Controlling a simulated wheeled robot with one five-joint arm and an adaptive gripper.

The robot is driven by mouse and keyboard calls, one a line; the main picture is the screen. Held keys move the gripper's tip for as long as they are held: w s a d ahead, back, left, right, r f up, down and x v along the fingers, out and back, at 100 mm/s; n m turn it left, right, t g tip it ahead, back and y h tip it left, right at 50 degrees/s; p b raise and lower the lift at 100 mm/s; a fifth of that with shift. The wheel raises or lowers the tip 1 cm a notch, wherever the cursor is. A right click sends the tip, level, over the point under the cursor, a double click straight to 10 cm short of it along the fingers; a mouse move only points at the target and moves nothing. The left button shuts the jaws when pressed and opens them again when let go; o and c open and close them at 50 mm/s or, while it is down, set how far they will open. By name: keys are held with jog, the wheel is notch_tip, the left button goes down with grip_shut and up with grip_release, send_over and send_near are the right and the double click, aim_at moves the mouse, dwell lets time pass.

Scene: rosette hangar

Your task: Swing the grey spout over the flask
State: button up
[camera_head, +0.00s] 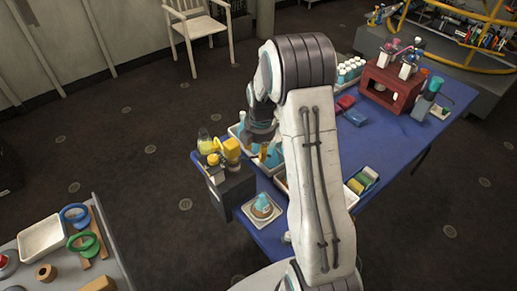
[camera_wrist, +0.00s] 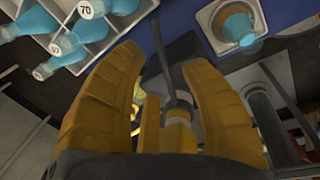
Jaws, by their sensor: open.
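The flask (camera_head: 262,206), with pale blue and orange-brown parts, stands on a small white square tray at the near end of the blue table. The wrist view shows the flask (camera_wrist: 238,24) at upper right. A slim grey bar that looks like the grey spout (camera_wrist: 162,55) runs up from a yellow and white collar (camera_wrist: 180,117). In that view its end is left of the flask, apart from it. My gripper (camera_wrist: 160,65) is open, its yellow fingers on either side of the collar; contact is unclear. In the head view my gripper (camera_head: 260,128) is partly hidden by my arm.
A dark grey block (camera_head: 235,188) with yellow-topped items stands at the table's left edge. Bottles of blue liquid (camera_wrist: 85,28) lie in a white tray (camera_wrist: 28,55) at upper left of the wrist view. A red rack (camera_head: 388,85) stands farther back. A side table (camera_head: 90,268) is at lower left.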

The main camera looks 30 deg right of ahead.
jog(key=shift+w+f, duration=0.2)
jog(key=shift+f, duration=1.3)
grip_shut()
jog(key=shift+s, duration=0.1)
